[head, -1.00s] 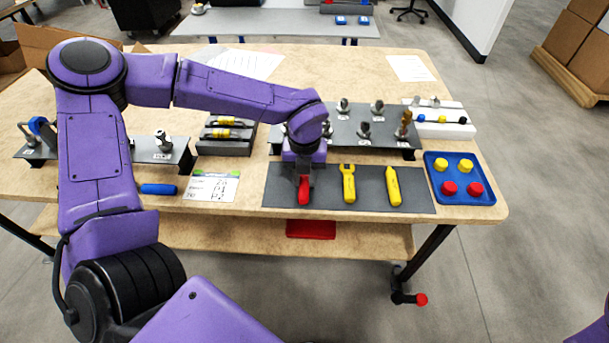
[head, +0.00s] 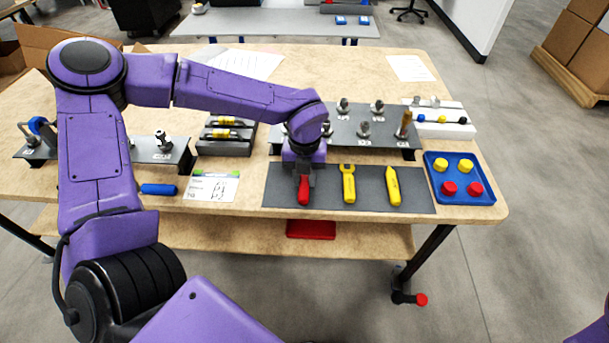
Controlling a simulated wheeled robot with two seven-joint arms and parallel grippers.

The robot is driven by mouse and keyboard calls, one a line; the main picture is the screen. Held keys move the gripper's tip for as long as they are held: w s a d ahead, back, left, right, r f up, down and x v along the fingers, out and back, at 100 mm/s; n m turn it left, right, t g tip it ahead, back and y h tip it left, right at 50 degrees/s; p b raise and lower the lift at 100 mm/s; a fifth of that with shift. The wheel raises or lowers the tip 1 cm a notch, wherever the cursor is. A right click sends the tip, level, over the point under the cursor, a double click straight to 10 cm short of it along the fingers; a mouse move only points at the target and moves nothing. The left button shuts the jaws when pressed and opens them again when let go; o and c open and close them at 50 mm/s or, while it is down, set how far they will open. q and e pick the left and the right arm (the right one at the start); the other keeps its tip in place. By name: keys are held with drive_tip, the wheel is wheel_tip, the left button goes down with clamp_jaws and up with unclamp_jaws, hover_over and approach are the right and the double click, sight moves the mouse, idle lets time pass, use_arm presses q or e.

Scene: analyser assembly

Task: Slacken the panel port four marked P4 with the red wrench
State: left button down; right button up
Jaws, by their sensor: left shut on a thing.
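The red wrench (head: 303,192) lies on the dark grey mat (head: 418,190) near the table's front edge, left of two yellow tools. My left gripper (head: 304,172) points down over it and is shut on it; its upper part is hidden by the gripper. The grey panel (head: 390,143) stands behind the mat and carries several metal port fittings, one brass-coloured (head: 404,124). The port labels are too small to read surely, and my left wrist hides part of the panel's left side, so I cannot tell which is P4. My right gripper is not in view.
A yellow wrench (head: 348,184) and a yellow tool (head: 393,186) lie on the mat. A blue tray (head: 484,197) with red and yellow caps stands at right. A dark block with yellow-banded parts (head: 222,148), a label card (head: 213,187) and a blue-handled tool (head: 158,189) are at left.

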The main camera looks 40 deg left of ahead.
use_arm(q)
drive_tip(key=r+p, duration=0.2)
drive_tip(key=s+r+p, duration=0.1)
drive_tip(key=r+p, duration=0.3)
drive_tip(key=shift+s+d+r, duration=0.15)
drive_tip(key=shift+d, duration=0.25)
